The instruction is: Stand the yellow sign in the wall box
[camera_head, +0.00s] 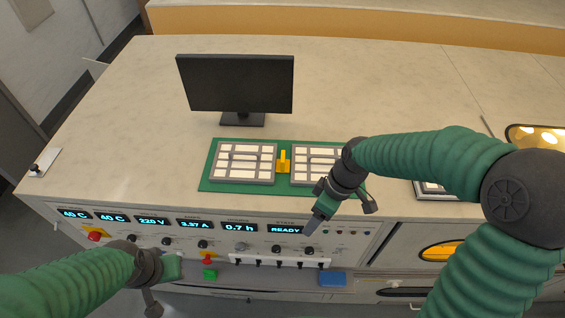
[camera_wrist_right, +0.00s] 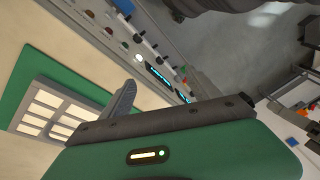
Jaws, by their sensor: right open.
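A small yellow piece (camera_head: 283,161), which may be the yellow sign, stands upright between two white-celled trays on a green mat in the head view. I cannot make out any marking on it. No wall box can be clearly told in either view. My right gripper (camera_head: 340,214) is open over the front edge of the bench, right of and nearer than the yellow piece, apart from it. One dark finger (camera_wrist_right: 123,102) shows in the right wrist view, with nothing seen against it. My left gripper (camera_head: 163,282) is low before the control panel; its jaws are unclear.
The green mat (camera_head: 204,184) carries a left tray (camera_head: 243,163) and a right tray (camera_head: 315,160), partly behind my right arm. A black monitor (camera_head: 237,84) stands behind. The front panel (camera_head: 140,228) has displays, knobs and switches.

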